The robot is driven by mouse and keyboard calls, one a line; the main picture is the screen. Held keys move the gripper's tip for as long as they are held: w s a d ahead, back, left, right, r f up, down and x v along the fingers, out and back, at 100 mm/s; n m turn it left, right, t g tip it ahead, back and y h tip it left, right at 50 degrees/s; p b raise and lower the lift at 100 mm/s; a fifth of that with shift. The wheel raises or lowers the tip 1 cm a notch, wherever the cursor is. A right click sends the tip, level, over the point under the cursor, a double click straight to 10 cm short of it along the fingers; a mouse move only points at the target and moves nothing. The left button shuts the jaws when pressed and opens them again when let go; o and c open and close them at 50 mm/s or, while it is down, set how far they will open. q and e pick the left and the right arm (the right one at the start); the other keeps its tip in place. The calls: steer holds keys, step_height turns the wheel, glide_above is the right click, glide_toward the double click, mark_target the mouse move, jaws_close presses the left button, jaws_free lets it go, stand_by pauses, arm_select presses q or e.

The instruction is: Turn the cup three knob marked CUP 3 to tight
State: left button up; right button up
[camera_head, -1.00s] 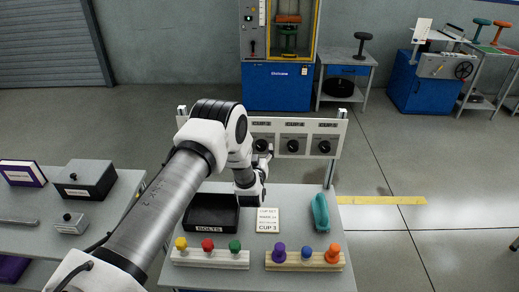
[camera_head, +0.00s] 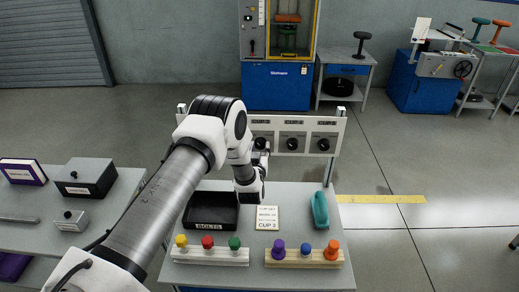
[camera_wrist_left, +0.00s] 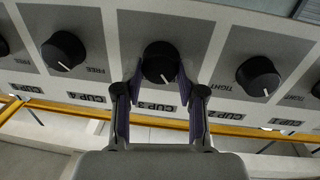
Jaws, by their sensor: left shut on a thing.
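The CUP 3 knob (camera_wrist_left: 159,62) is black and round with a white pointer line, which points down in the left wrist view. Its CUP 3 label (camera_wrist_left: 156,106) reads upside down there. My left gripper (camera_wrist_left: 160,85) is shut on this knob, with one finger on each side. In the head view the left gripper (camera_head: 259,153) is at the knob panel (camera_head: 308,126), on the leftmost knob that shows. The part of the panel further left is hidden behind my left arm. My right gripper is not in view.
The neighbouring CUP 4 knob (camera_wrist_left: 63,51) and CUP 2 knob (camera_wrist_left: 257,76) flank the held one. Below the panel are a black bolts tray (camera_head: 211,226), a printed card (camera_head: 267,218), a teal object (camera_head: 320,210) and two racks of coloured knobs. Floor is open at right.

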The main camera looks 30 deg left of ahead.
arm_select(q)
steer(key=m, duration=0.4)
steer(key=shift+r, duration=0.1)
steer(key=m, duration=0.3)
steer(key=shift+m+g, duration=0.3)
steer(key=shift+g, duration=0.1)
steer(key=m, duration=0.4)
steer(key=shift+w+d+r+y, duration=0.1)
steer(key=shift+y, duration=0.3)
steer(key=shift+m+g, duration=0.4)
steer(key=shift+m, duration=1.5)
steer(key=shift+w+r+y, duration=0.1)
steer(key=shift+y, duration=0.2)
steer(key=o, duration=1)
steer(key=shift+o, duration=0.7)
steer(key=shift+f, duration=0.2)
